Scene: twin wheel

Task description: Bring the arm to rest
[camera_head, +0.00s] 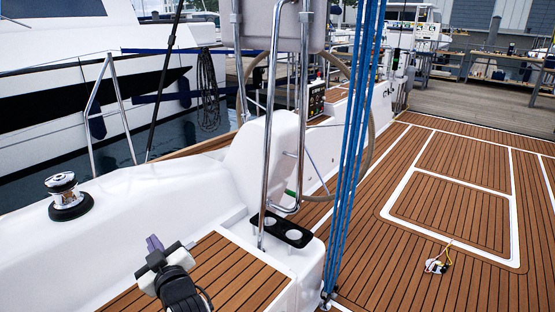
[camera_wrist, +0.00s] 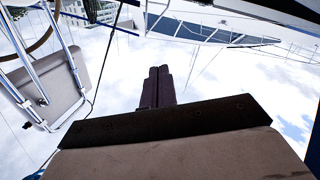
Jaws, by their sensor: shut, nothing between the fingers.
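My gripper (camera_head: 155,244) shows at the lower left of the head view, above the white cockpit side and the teak seat. Its dark fingers are together and point up, with nothing between them. In the wrist view the closed fingers (camera_wrist: 158,88) stand in the middle against a cloudy sky. The rest of my arm is mostly out of the picture below.
A chrome winch (camera_head: 63,190) stands left of my gripper. Steel rails (camera_head: 272,110), a black cup holder (camera_head: 283,229) and blue ropes (camera_head: 353,150) stand to the right. A small white object (camera_head: 436,266) lies on the teak deck (camera_head: 400,285), which is otherwise largely clear.

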